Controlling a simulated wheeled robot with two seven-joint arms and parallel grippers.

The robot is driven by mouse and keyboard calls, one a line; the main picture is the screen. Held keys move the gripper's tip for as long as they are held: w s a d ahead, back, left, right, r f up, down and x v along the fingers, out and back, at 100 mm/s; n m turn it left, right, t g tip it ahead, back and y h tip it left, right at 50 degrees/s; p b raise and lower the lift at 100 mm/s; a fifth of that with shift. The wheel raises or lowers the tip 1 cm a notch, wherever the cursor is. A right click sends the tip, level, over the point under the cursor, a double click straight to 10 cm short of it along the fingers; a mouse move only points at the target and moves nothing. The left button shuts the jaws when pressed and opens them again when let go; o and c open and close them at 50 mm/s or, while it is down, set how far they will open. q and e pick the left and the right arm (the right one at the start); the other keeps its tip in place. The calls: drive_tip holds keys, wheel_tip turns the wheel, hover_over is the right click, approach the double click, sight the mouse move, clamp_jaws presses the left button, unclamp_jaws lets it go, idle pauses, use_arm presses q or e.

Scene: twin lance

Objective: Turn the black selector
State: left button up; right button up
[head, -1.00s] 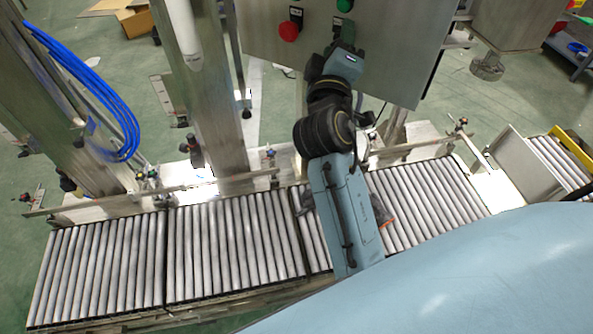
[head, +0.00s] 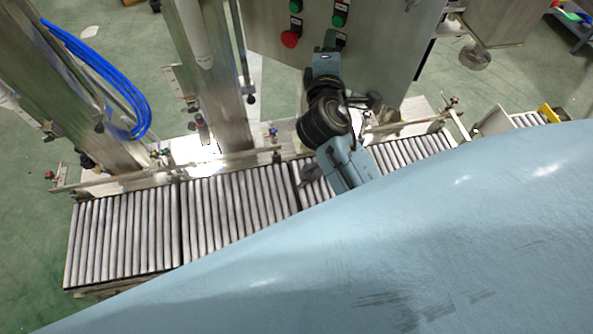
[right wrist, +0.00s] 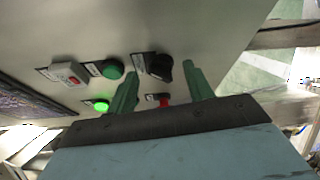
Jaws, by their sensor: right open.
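The black selector (right wrist: 161,68) is a dark knob on the grey control panel (right wrist: 190,30). In the right wrist view it shows between the two green fingers of my right gripper (right wrist: 162,88). The fingers are open and apart, one on each side of it in the picture. I cannot tell how near the tips are to the panel. In the head view my right gripper (head: 329,42) is at the panel's lower part, and I cannot make out the selector there. My left gripper is not in view.
A roller conveyor (head: 130,235) runs below the panel. Steel posts (head: 213,80) and blue hoses (head: 100,75) stand left.

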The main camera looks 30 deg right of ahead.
use_arm(q)
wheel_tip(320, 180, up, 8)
drive_tip(key=p, duration=0.8)
use_arm(e)
drive_tip(key=s+a+r+n+g+b, duration=0.35)
drive_tip(key=s+a+n, duration=0.25)
drive_tip(key=s+a, duration=0.35)
use_arm(q)
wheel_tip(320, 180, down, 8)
drive_tip(key=b, duration=0.5)
use_arm(e)
drive_tip(key=s+a+f+m+g+y, duration=0.1)
drive_tip(key=a+f+y, duration=0.1)
drive_tip(key=f, duration=1.5)
drive_tip(key=s+a+f+m+g+y, duration=0.1)
drive_tip(key=f+y, duration=0.3)
drive_tip(key=f, duration=1.2)
drive_tip(key=shift+s+a+f+g+y, duration=0.3)
drive_tip(key=shift+s+a+f+g, duration=0.1)
drive_tip(key=shift+s+a, duration=0.3)
drive_tip(key=shift+w, duration=0.1)
